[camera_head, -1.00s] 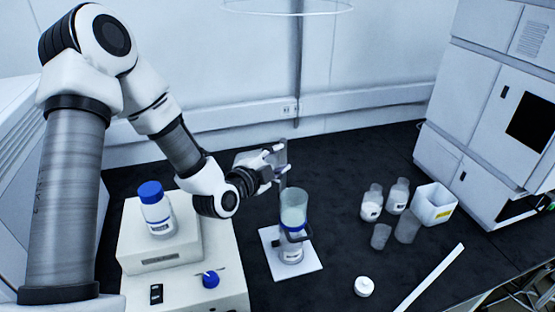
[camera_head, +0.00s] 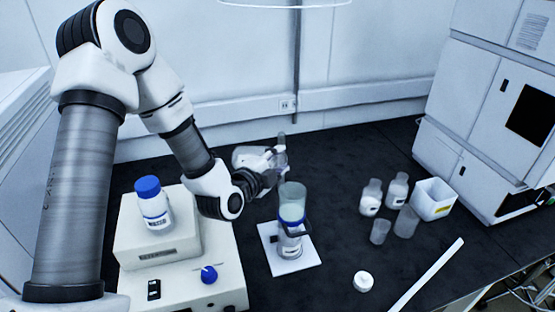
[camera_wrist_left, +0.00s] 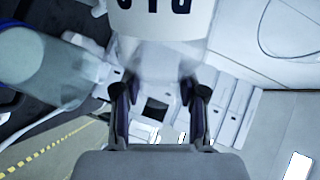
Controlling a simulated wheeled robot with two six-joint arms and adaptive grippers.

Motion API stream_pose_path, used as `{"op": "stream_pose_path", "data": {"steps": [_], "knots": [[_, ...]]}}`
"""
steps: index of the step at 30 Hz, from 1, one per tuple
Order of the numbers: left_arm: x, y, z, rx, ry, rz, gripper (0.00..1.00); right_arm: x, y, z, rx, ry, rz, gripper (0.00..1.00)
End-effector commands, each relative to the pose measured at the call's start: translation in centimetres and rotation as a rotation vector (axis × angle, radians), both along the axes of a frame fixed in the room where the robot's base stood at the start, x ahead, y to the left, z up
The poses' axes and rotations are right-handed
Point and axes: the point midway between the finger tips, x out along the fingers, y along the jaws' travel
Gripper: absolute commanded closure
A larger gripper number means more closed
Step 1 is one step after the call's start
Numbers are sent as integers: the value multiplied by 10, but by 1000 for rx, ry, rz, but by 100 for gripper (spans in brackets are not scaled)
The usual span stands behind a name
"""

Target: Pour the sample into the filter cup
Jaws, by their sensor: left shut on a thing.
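The filter cup (camera_head: 292,202) is a clear cylinder with a blue collar, upright on a small labelled bottle on a white square plate (camera_head: 304,262). My left gripper (camera_head: 274,163) is just behind and left of the cup, shut on a clear sample vessel (camera_head: 282,146), partly hidden by the fingers. In the left wrist view, the vessel (camera_wrist_left: 160,18) has a white label with dark letters and sits between the fingers (camera_wrist_left: 157,95). The cup (camera_wrist_left: 45,72) shows at the left there, apart from the fingers. I cannot make out the vessel's liquid. My right gripper is out of view.
A blue-capped bottle (camera_head: 155,209) stands on a white device (camera_head: 190,254) with a blue knob, at left. Several small containers and a white box (camera_head: 434,200) stand at right. A white cap (camera_head: 363,281) lies in front. A tall instrument (camera_head: 490,120) borders the dark bench.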

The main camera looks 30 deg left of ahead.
Motion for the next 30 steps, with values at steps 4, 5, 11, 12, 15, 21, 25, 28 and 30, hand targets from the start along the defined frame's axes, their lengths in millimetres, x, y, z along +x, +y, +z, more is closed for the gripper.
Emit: {"op": "stream_pose_path", "data": {"steps": [4,5,11,12,15,21,25,28,30], "knots": [[0,0,1,-1,-2,1,100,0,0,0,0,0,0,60],[0,0,1,-1,-2,1,100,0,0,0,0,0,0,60],[0,-1,-4,35,1,0,100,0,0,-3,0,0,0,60],[0,-1,-6,52,2,0,100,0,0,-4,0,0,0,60],[0,-3,-9,89,3,-1,100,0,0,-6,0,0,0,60],[0,-3,-9,100,3,0,100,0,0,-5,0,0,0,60],[0,-3,-9,100,3,0,100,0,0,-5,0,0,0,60],[0,-3,-11,114,5,0,100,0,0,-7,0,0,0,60],[1,-4,-14,140,6,0,100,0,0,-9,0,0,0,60]]}}
